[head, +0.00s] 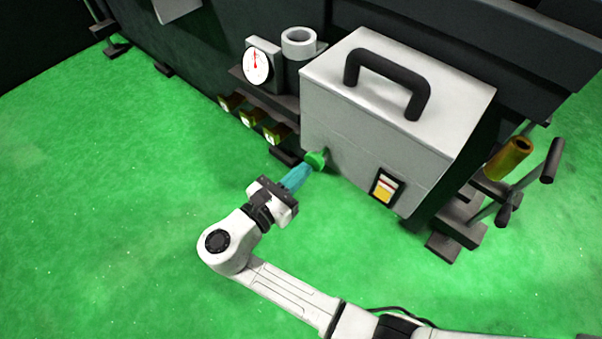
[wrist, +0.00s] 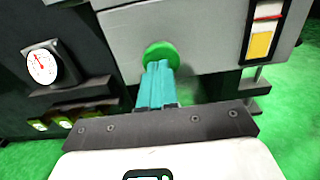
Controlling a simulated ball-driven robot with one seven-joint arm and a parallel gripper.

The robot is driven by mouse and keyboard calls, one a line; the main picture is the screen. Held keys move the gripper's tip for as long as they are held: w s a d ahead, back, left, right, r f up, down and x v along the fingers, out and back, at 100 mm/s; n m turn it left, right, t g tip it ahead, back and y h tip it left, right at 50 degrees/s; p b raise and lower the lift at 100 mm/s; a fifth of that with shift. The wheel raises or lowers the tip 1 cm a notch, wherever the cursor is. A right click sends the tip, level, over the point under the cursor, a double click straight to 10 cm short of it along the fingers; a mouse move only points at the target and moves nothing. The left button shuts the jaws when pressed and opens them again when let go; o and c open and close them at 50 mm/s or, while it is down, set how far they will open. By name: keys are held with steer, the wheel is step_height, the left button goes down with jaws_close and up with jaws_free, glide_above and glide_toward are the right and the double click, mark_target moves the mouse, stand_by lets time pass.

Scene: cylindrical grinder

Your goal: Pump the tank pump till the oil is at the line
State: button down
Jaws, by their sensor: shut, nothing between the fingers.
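The tank (head: 400,95) is a light grey box with a black handle on top. A round green pump button (head: 317,159) sticks out low on its front face; it also shows in the wrist view (wrist: 160,52). The sight window (head: 385,187) right of it shows yellow oil (wrist: 259,46) in the lower part, a pale band above, and a red line (wrist: 268,12) higher up. The oil surface is below the red line. My gripper (head: 308,168) has its teal fingers shut and empty, tips at the green button. I cannot tell whether they touch it.
A dial gauge (head: 257,65) and a white ring-shaped part (head: 299,42) stand left of the tank. Several small yellow-green fittings (head: 250,117) sit below them. A brass-coloured cylinder (head: 510,157) and dark handles are at the right. The green floor (head: 120,200) in front is clear.

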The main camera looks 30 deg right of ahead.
steer(key=shift+w+d, duration=0.1)
steer(key=shift+d, duration=0.15)
steer(key=shift+w+d+r+p, duration=0.15)
steer(key=shift+d+r+p, duration=0.1)
steer(key=shift+d+p, duration=0.45)
steer(key=shift+w+d+p, duration=0.1)
steer(key=shift+d+p, duration=0.1)
steer(key=shift+p, duration=0.35)
steer(key=shift+w+d+f, duration=0.1)
steer(key=shift+d+f, duration=0.1)
steer(key=shift+f, duration=0.05)
